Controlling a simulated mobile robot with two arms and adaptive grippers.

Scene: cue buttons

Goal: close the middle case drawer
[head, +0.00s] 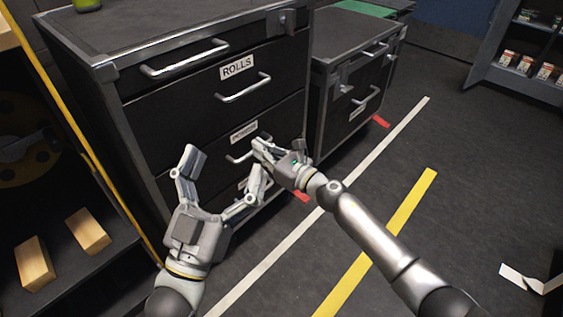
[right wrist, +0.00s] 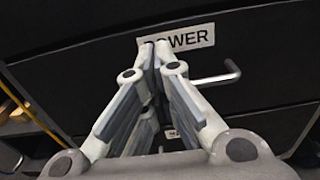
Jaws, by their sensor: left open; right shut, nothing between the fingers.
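The black drawer case (head: 120,110) stands at the centre left in the head view. Its drawer front labelled POWER (head: 244,131) is below the ROLLS label (head: 237,67); how far it stands out I cannot tell. My right gripper (head: 260,146) is shut and empty at this front, by its bar handle. In the right wrist view the shut fingertips (right wrist: 157,48) cover part of the POWER label (right wrist: 190,37), with the handle (right wrist: 218,77) to their right; contact is unclear. My left gripper (head: 225,170) is open and empty before the lower drawers, left of the right gripper.
A second, smaller black case (head: 345,110) stands to the right. A shelf with wooden blocks (head: 88,231) is at the left. White tape (head: 330,200) and yellow tape (head: 380,240) mark the floor. A shelving unit (head: 520,60) is at the far right. The right floor is mostly clear.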

